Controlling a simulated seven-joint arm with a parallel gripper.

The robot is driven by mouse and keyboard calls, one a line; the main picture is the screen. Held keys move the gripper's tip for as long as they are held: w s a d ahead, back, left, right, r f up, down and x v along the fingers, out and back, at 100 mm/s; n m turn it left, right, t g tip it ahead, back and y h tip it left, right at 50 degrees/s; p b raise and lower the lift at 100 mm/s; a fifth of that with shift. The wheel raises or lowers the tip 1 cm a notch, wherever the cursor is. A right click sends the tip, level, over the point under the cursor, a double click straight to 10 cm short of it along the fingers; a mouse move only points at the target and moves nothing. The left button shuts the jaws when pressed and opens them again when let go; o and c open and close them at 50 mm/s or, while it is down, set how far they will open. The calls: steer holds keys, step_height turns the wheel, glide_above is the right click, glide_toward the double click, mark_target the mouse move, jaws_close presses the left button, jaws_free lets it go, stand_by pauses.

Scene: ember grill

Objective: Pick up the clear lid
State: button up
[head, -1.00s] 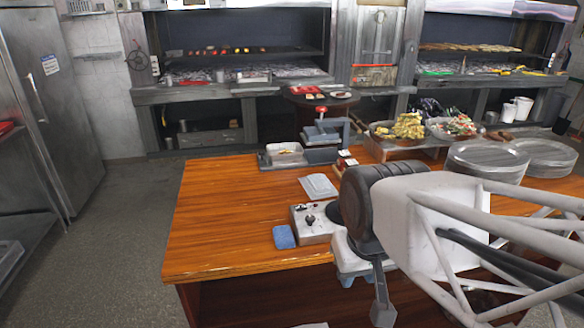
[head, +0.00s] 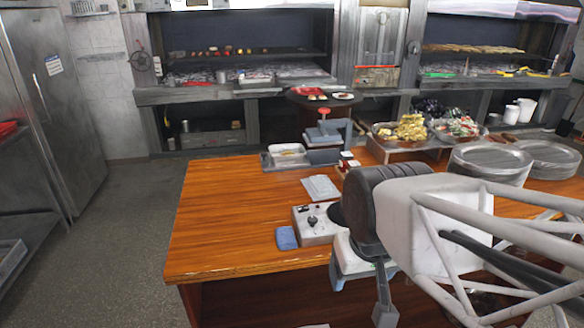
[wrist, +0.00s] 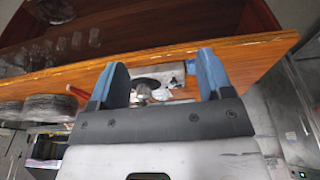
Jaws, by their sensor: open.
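A flat, pale, translucent piece, which looks like the clear lid (head: 321,188), lies on the wooden table, behind a small grey box with a black knob. I cannot pick the lid out for sure in the wrist view. My gripper (wrist: 161,72) is open, its two blue fingers wide apart with nothing held. The grey box (wrist: 160,85) shows beyond and between the fingers. In the head view my arm hangs over the table's front edge, right of the grey box, and mostly hides the gripper. The lid is apart from it, farther back and to the left.
A blue sponge-like block (head: 286,238) lies left of the grey box. Behind the lid are a clear container (head: 288,155) and a scale-like device (head: 323,140). Stacked plates (head: 490,163) and food bowls stand at right. The table's left part (head: 225,215) is bare.

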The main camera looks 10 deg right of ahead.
steer(key=o, duration=0.3)
steer(key=w+d+r+g, duration=0.1)
steer(key=w+d+r, duration=0.1)
steer(key=w, duration=1.2)
steer(key=w+d+r, duration=0.1)
steer(key=w, duration=1.3)
steer(key=shift+n+g, duration=0.7)
steer(key=shift+g, duration=0.1)
steer(key=w+d+f, duration=0.2)
steer(key=w+f, duration=0.2)
steer(key=w, duration=0.5)
steer(key=w+d+f, duration=0.2)
steer(key=w+f, duration=0.2)
steer(key=w, duration=0.5)
steer(key=w+d+f, duration=0.2)
steer(key=w+f, duration=0.3)
steer(key=w, duration=0.4)
steer(key=shift+w+d, duration=0.25)
steer(key=shift+d, duration=0.05)
steer(key=shift+w+d+f, duration=0.1)
steer(key=shift+w+f, duration=0.2)
steer(key=shift+w, duration=0.05)
